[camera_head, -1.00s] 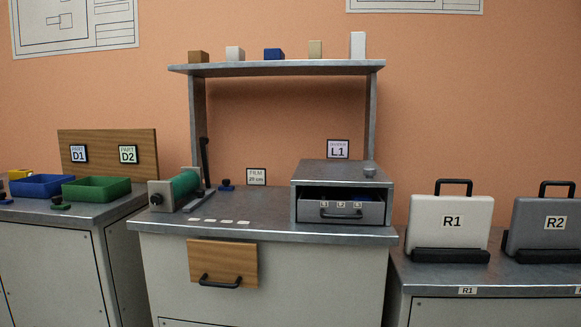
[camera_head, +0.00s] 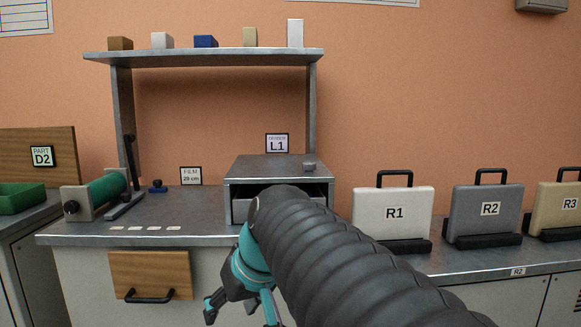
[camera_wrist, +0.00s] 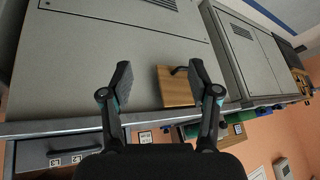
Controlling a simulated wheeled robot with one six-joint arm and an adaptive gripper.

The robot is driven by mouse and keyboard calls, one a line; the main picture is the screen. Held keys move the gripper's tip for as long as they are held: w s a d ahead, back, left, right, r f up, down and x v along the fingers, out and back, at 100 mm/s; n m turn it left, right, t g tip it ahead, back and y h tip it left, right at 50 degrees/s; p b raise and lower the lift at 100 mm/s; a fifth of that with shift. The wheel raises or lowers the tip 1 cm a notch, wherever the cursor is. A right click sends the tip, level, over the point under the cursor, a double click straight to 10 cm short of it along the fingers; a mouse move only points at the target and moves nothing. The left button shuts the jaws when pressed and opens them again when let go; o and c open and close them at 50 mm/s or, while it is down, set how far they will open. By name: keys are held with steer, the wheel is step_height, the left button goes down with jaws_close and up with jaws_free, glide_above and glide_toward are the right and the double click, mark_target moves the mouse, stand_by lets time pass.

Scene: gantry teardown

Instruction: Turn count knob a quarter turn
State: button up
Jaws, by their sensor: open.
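No knob in view is marked as the count knob. A small grey knob (camera_head: 309,165) stands on top of the metal drawer box (camera_head: 268,169) under the L1 sign. A dark knob (camera_head: 71,208) is on the end of the green film roller (camera_head: 108,188), and a small blue knob (camera_head: 157,186) sits on the bench beside it. My gripper (camera_head: 241,309) is open in front of the bench, below the drawer box and away from these knobs. In the wrist view its fingers (camera_wrist: 161,75) are apart and empty, facing the cabinet front.
The metal bench (camera_head: 190,205) has a shelf (camera_head: 205,57) with several blocks above it. A wooden panel with a black handle (camera_head: 150,272) is on the cabinet front. Cases R1 (camera_head: 394,207), R2 (camera_head: 487,207) and R3 (camera_head: 560,205) stand right. My arm hides part of the drawer.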

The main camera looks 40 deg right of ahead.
steer(key=w+d+r+t, duration=0.1)
steer(key=w+d+r, duration=0.5)
steer(key=n+t+y+b, duration=0.2)
steer(key=n+t, duration=0.2)
steer(key=t, duration=0.2)
glide_toward(312, 163)
steer(key=x, duration=1.1)
steer(key=shift+w+d+b, duration=0.15)
steer(key=shift+b, duration=0.15)
steer(key=shift+m, duration=0.3)
jaws_close()
